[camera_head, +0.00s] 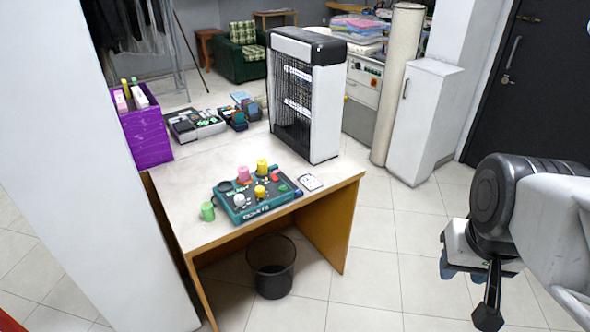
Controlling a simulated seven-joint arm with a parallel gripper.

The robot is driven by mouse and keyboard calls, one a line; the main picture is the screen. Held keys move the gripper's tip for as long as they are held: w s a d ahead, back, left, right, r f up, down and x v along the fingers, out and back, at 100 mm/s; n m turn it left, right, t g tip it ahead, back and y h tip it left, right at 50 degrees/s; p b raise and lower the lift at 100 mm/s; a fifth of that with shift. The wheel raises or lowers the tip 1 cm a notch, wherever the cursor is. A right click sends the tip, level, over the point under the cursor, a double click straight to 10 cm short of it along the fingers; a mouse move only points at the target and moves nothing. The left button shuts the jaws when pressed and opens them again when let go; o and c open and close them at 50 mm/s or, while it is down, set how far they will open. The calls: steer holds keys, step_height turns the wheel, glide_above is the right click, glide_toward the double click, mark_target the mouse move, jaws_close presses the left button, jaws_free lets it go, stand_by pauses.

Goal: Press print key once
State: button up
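A teal console with several keys and knobs (253,206) lies near the front edge of the desk. A red key or knob (279,179) shows at its right side, and a small white knob (239,201) at its left. The lettering is too small to read, so I cannot tell which key is print. Pink (243,175) and yellow (262,167) cylinders stand at its back, and another yellow piece (260,191) is on it. My gripper (484,290) is at the lower right, well apart from the desk and console. Its finger gap is not clear.
The desk (210,234) also bears a green cylinder (208,211), a white card (310,182), a tall black-and-white heater-like unit (327,110), a purple box (150,138) and other devices (196,124). A dark bin (271,267) stands below. Floor between gripper and desk is clear.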

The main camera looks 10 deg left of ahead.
jaws_close()
stand_by(1.4)
